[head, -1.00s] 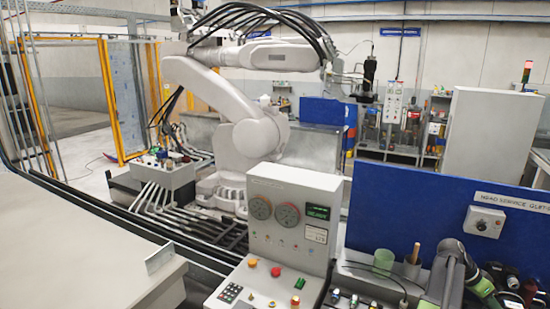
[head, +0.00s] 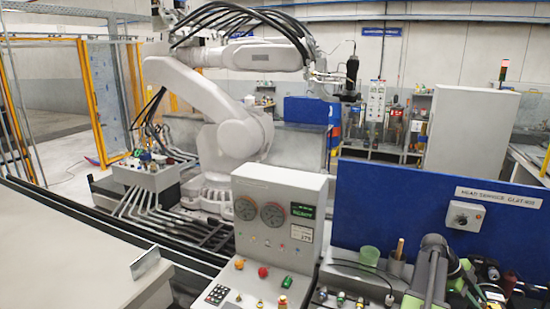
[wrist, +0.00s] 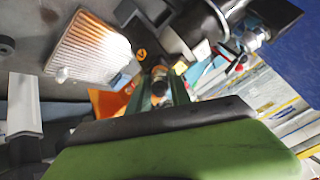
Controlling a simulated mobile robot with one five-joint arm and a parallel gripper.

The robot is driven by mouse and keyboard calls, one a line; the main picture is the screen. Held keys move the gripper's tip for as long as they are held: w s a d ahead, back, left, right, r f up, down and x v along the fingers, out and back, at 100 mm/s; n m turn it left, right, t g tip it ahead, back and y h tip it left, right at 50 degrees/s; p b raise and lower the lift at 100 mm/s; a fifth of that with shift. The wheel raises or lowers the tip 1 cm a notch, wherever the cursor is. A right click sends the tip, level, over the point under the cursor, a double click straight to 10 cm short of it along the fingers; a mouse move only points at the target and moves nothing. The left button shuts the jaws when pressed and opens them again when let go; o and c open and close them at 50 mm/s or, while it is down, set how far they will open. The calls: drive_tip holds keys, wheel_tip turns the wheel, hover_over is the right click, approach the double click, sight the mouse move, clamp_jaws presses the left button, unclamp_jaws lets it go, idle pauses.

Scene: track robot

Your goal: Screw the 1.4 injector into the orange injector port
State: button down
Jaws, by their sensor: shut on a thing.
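My gripper (wrist: 162,88) shows in the wrist view with its green fingers shut on a small dark cylindrical part (wrist: 160,87). I cannot read a size on this part, so I cannot tell whether it is the 1.4 injector. An orange surface (wrist: 106,103) lies just left of the fingers, partly hidden behind them. I cannot tell whether it is the injector port. In the head view my green and grey arm (head: 430,272) reaches over the bench at the lower right; the fingertips are not clear there.
A grey control panel (head: 273,228) with gauges stands left of my arm. A blue board (head: 390,205) rises behind the bench, with a green cup (head: 369,257) before it. A ribbed tan block (wrist: 88,48) lies upper left in the wrist view. A large white robot arm (head: 232,125) stands behind.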

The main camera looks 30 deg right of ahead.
drive_tip(key=m, duration=1.2)
drive_tip(key=c, duration=1.1)
unclamp_jaws()
drive_tip(key=shift+c, duration=0.9)
drive_tip(key=shift+r, duration=0.1)
